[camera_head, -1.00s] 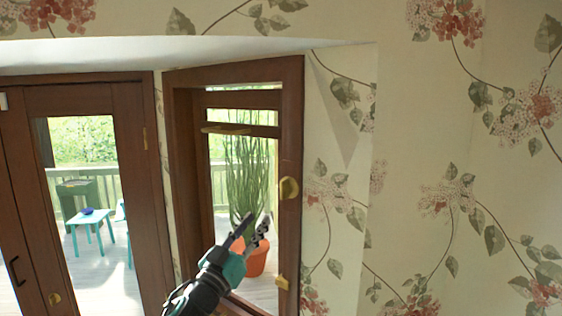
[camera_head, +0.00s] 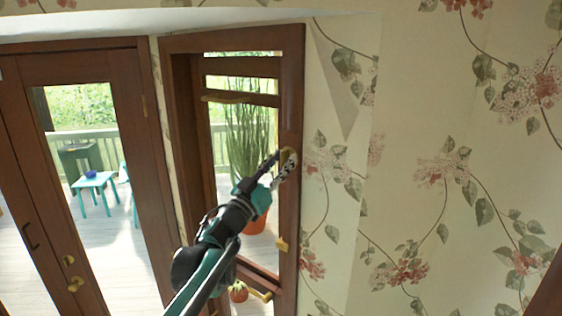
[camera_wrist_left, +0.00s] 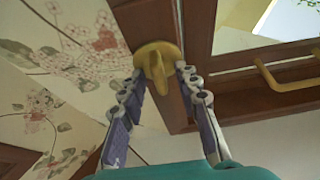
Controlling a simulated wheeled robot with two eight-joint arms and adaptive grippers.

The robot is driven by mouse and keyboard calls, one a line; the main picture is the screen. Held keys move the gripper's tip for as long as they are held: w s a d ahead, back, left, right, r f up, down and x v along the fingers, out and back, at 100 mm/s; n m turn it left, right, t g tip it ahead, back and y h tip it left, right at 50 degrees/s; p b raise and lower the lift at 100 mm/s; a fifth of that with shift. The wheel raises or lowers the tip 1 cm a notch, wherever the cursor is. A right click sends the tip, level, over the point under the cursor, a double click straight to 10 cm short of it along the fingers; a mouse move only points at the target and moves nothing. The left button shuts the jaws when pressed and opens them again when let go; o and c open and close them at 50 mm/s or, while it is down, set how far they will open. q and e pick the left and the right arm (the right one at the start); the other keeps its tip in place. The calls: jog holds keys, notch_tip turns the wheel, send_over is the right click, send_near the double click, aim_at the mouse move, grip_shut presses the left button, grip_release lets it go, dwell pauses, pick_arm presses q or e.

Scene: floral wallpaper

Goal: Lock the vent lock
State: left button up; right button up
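The vent lock is a yellow-gold rounded piece on the right post of the brown wooden window frame. In the left wrist view the vent lock (camera_wrist_left: 155,62) shows as a round plate with a raised tab, between the two fingertips. In the head view the vent lock (camera_head: 288,156) is partly hidden by the fingers. My left gripper (camera_head: 280,160) reaches up to it from below. It also shows in the left wrist view (camera_wrist_left: 160,82), fingers spread on either side of the lock; contact is unclear. My right gripper is not in view.
A brown glazed door (camera_head: 30,130) with gold fittings stands on the left. A second gold catch (camera_head: 281,245) sits lower on the window post. A gold handle bar (camera_wrist_left: 275,75) is on the frame. Floral wallpaper (camera_head: 440,130) covers the right wall.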

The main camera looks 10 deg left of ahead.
pick_arm(q)
grip_shut()
